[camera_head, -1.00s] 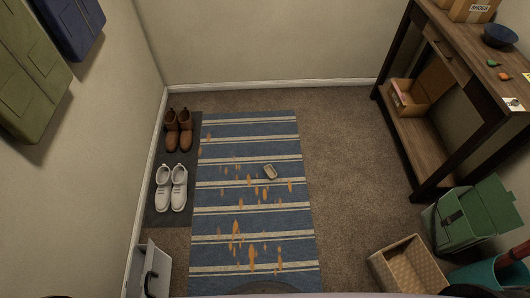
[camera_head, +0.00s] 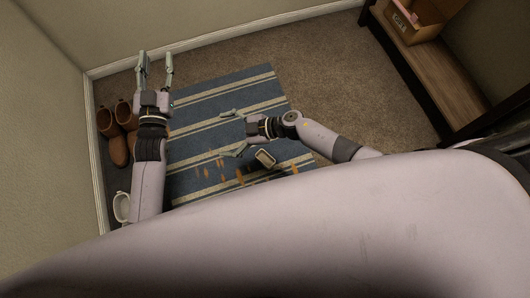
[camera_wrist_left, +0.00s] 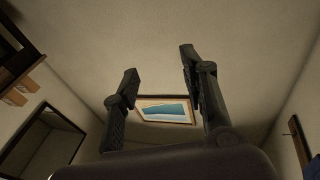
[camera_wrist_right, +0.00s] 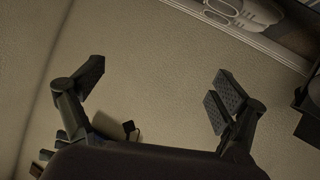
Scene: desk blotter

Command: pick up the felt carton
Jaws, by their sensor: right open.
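A small box with a pale rim and dark top (camera_head: 265,158), which looks like the felt carton, lies on the striped rug (camera_head: 220,105). My right gripper (camera_head: 232,132) is open and empty over the rug, pointing left. The box is just below its base in the head view, outside its fingers; I cannot tell if they touch. The right wrist view also shows its open fingers (camera_wrist_right: 157,88), with no carton between them. My left gripper (camera_head: 155,62) is open and empty at the rug's upper left. The left wrist view shows its fingers (camera_wrist_left: 160,75) apart.
Brown boots (camera_head: 115,125) and a white shoe (camera_head: 122,206) stand along the left wall. Orange-brown marks (camera_head: 222,172) dot the rug. A wooden shelf (camera_head: 440,75) with a cardboard box (camera_head: 415,22) stands at the right. Carpet (camera_head: 325,75) between rug and shelf is clear.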

